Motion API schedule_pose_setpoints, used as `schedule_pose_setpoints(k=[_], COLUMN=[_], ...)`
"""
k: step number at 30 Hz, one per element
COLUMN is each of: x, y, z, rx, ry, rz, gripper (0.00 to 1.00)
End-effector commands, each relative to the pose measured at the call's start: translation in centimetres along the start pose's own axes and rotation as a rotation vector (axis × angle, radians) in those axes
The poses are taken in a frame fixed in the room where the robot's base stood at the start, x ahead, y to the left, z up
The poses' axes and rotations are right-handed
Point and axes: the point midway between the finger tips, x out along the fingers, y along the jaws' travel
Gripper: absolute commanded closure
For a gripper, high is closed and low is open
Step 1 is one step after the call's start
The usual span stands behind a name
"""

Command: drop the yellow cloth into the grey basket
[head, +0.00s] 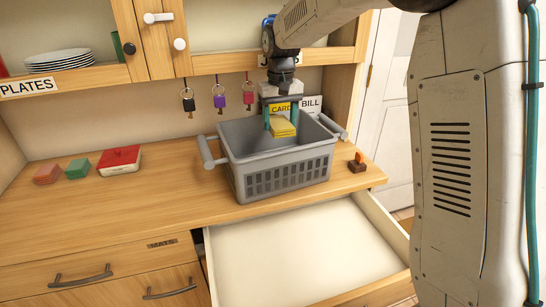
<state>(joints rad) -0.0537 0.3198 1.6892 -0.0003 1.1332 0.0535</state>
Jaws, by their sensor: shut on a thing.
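The yellow cloth (282,126) looks like a small folded stack. My gripper (281,116) is shut on it, with one teal finger on each side, and points down. The grey basket (287,176) stands on the wooden counter, with slotted walls, an open top and a handle at each side. The cloth hangs over the basket's opening, at or near rim height. I cannot tell exactly how deep it is. The basket's floor is hidden by its front wall.
An open, empty-looking drawer (300,250) juts out below the basket. Folded pink (47,174) and green (77,168) cloths and a red-topped box (119,159) lie on the counter at left. A small brown block with an orange top (357,165) sits right of the basket. Keys (220,97) hang behind.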

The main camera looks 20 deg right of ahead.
Motion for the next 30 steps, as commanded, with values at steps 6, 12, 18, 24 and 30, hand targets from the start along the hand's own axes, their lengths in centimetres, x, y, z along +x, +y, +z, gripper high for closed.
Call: schedule_pose_setpoints(k=[6,12,18,24,30], x=[0.1,0.1,0.0,-2.0,-5.5], y=[0.1,0.1,0.1,0.1,0.1], z=[0.0,0.0,0.0,-0.1,-0.1], rx=[0.001,0.001,0.001,0.001,0.001], ry=[0.001,0.000,0.000,0.004,0.003], rz=[0.000,0.000,0.000,0.000,0.000], gripper=[0.59,0.15,0.15,0.15,0.15])
